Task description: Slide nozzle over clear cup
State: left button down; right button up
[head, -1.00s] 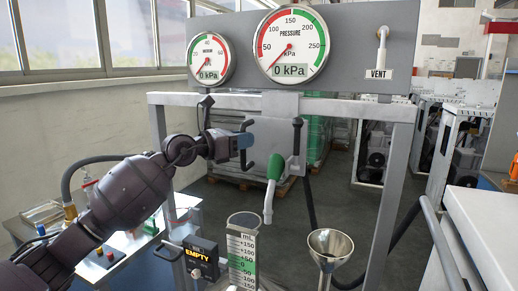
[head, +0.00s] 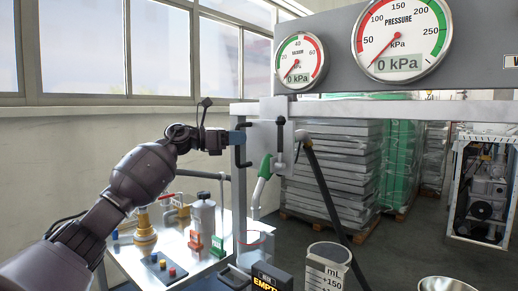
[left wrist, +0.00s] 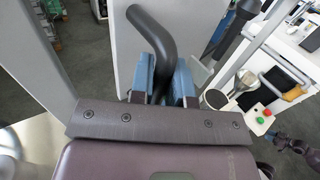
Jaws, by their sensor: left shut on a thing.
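The nozzle (head: 263,170), green with a pale spout, hangs from a grey sliding plate (head: 268,135) under the rail. My left gripper (head: 237,139) is shut on the plate's black handle (head: 240,157). In the left wrist view the dark bent handle (left wrist: 152,35) stands between its blue fingers (left wrist: 165,80). The spout points down, and in the head view its tip appears above a clear cup (head: 262,242) near the left post; exact alignment in depth cannot be told. A clear graduated cylinder (head: 330,252) marked mL stands to its right.
A metal funnel (head: 447,284) is at the lower right. The frame's rail (head: 400,108) runs above, under the pressure gauge (head: 402,38). An EMPTY display (head: 268,278) is in front. A workbench (head: 180,262) with a yellow fitting stands left. A dark hose (head: 325,190) hangs behind.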

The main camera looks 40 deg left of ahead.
pick_arm(q)
jog(key=shift+a, duration=1.05)
jog(key=c, duration=1.5)
grip_release()
jog(key=o, duration=0.4)
jog(key=shift+a, duration=0.25)
jog(key=shift+d, duration=0.15)
